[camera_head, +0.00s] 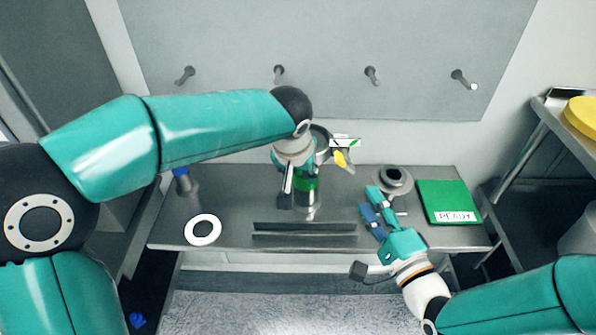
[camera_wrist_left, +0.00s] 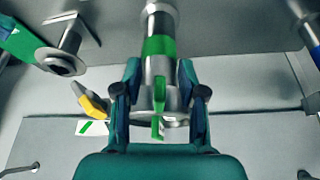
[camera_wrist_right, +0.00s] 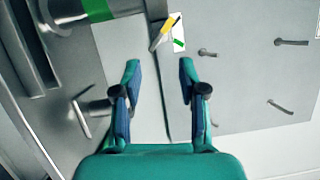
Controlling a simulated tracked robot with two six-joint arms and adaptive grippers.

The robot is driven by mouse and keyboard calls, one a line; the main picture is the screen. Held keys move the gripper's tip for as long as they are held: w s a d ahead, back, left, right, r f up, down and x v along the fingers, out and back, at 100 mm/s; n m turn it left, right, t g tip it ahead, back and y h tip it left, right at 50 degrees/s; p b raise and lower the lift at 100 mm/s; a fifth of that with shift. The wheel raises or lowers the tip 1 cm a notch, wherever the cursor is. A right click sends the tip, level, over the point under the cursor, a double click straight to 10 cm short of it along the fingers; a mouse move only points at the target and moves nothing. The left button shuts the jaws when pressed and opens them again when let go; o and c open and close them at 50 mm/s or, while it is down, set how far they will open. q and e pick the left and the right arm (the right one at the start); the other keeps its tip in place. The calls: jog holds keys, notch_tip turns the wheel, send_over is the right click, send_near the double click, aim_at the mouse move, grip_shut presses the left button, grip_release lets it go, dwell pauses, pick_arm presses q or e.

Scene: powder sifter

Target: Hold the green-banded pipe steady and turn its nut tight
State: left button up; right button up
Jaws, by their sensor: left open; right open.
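The green-banded pipe (camera_head: 306,197) stands on the metal bench, partly hidden by my left arm in the head view. In the left wrist view the pipe (camera_wrist_left: 159,75) runs between the fingers of my left gripper (camera_wrist_left: 160,82), which is open with a finger on either side. A round flange with a green tab (camera_wrist_left: 158,128) shows at the pipe's end; I cannot tell whether it is the nut. A yellow-tipped lever (camera_head: 340,158) sticks out beside it. My right gripper (camera_head: 367,201) is open and empty, to the right of the pipe, and the right wrist view shows its fingers (camera_wrist_right: 160,80) apart.
A flanged fitting (camera_head: 393,179) stands just behind my right gripper. A green READY pad (camera_head: 448,203) lies at the right. A white ring (camera_head: 203,230) and a blue-topped pipe (camera_head: 182,182) are at the left. A slotted rail (camera_head: 305,237) lies in front; wall pegs (camera_head: 372,74) are behind.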

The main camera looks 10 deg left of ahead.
pick_arm(q)
jog(key=shift+c, duration=0.2)
grip_shut()
